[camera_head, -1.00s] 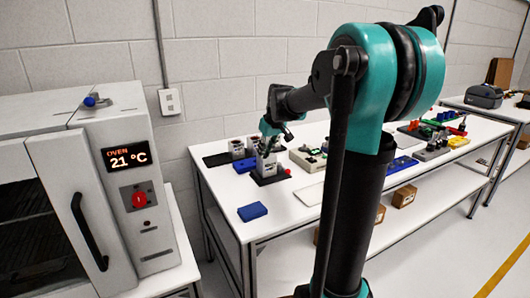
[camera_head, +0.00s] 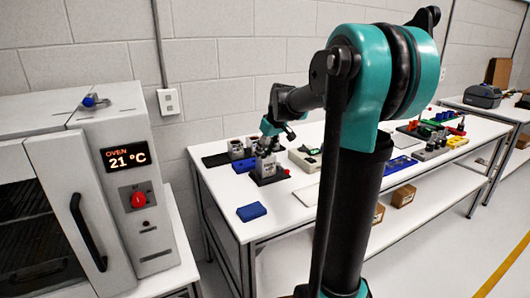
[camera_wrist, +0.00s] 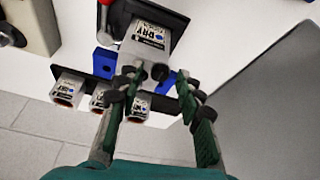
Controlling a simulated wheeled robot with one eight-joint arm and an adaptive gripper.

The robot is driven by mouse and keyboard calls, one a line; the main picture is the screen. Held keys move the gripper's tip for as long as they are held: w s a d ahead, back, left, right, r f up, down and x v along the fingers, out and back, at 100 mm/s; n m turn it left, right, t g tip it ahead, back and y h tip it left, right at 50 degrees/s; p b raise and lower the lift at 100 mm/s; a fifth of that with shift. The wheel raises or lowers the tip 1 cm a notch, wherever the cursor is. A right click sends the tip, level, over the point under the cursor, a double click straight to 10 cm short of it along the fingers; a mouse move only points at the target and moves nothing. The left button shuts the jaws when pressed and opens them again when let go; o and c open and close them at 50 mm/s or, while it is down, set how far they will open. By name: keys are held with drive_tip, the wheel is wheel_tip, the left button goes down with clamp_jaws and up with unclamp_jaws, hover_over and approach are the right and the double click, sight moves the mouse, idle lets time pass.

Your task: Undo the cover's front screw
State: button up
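My gripper (camera_wrist: 158,80) points down over a grey servo unit with a white printed label (camera_wrist: 150,36), which sits in a black fixture (camera_wrist: 178,22). The fingers stand apart. A dark round shape (camera_wrist: 159,72) at the unit's near end shows between the fingertips; I cannot tell whether it is a screw or whether they touch it. In the head view my gripper (camera_head: 271,141) is just above the unit (camera_head: 266,165) on its black fixture (camera_head: 270,180). The cover's front screw cannot be made out.
Several similar labelled units (camera_wrist: 67,90) stand in a dark rack (camera_wrist: 95,77) beside the fixture. A red part (camera_wrist: 103,12) and blue blocks (camera_wrist: 104,60) are close by. A blue box (camera_head: 251,211) lies at the table's front. An oven (camera_head: 95,185) stands left.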

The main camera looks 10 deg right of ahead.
drive_tip(key=v, duration=1.2)
idle(0.3)
